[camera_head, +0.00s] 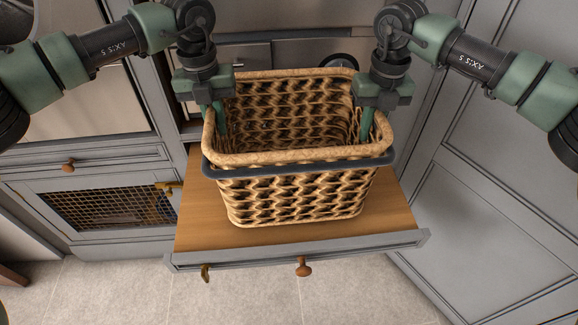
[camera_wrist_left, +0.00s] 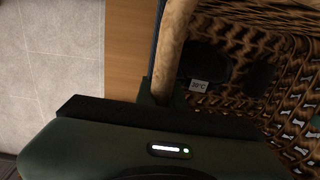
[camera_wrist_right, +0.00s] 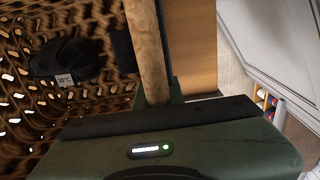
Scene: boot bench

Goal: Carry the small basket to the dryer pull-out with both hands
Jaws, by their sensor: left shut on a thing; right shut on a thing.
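The small basket (camera_head: 295,192), woven tan wicker with a dark band under its rim, is upright over the wooden dryer pull-out (camera_head: 200,225). I cannot tell whether its base touches the board. My left gripper (camera_head: 220,122) is shut on the basket's left rim, and my right gripper (camera_head: 366,124) is shut on its right rim. The rim shows close up in the left wrist view (camera_wrist_left: 172,45) and the right wrist view (camera_wrist_right: 148,45). The fingertips are partly hidden by the rim.
A dark item with a temperature tag lies inside the basket, seen in the right wrist view (camera_wrist_right: 65,60). The pull-out's grey front (camera_head: 350,249) has a wooden knob (camera_head: 303,266). A mesh-fronted cabinet (camera_head: 100,207) stands left, grey panels (camera_head: 480,215) right. The tiled floor (camera_head: 110,290) in front is clear.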

